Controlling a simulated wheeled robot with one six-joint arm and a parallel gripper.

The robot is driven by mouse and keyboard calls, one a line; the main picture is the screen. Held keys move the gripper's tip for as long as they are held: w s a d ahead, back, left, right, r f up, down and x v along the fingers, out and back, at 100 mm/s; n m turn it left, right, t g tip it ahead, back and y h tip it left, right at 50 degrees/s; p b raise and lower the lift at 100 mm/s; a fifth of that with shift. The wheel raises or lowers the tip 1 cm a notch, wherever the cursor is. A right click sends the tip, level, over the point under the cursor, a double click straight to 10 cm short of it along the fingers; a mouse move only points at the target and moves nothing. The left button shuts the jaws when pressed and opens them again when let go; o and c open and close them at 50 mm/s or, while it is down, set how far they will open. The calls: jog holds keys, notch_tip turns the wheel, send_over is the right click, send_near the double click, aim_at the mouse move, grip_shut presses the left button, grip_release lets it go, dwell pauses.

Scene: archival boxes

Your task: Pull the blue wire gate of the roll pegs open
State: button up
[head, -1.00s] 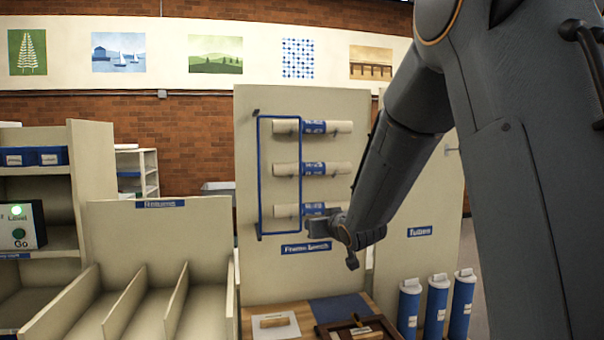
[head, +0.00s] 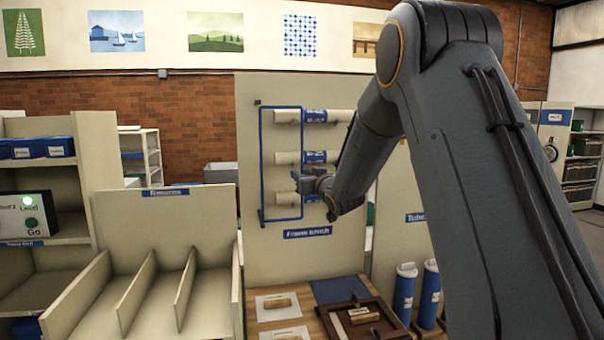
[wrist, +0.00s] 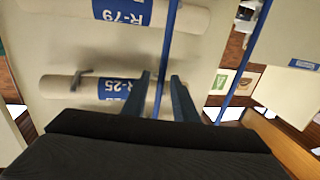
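The blue wire gate (head: 262,150) is a thin upright rectangle across the left ends of the white rolls, against a cream panel. The rolls (head: 288,158) carry blue labels and lie sideways one above another. My gripper (head: 300,182) is at the gate's right upright, by the lowest roll, which it partly hides. In the wrist view, one blue gate bar (wrist: 168,50) runs between the two fingers of my gripper (wrist: 162,95). The fingers stand apart with gaps beside the bar. The gate's other upright (wrist: 245,62) is to the right. Labels R-79 and R-25 show upside down.
A wooden tray (head: 335,325) and papers lie on the bench below the panel. Cream divided bins (head: 165,205) stand left, with shelves (head: 100,160) beyond. Blue tubes (head: 404,295) stand right of the bench, partly behind my arm.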

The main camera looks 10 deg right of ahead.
jog(key=shift+w, duration=0.15)
grip_shut()
dwell(1.4)
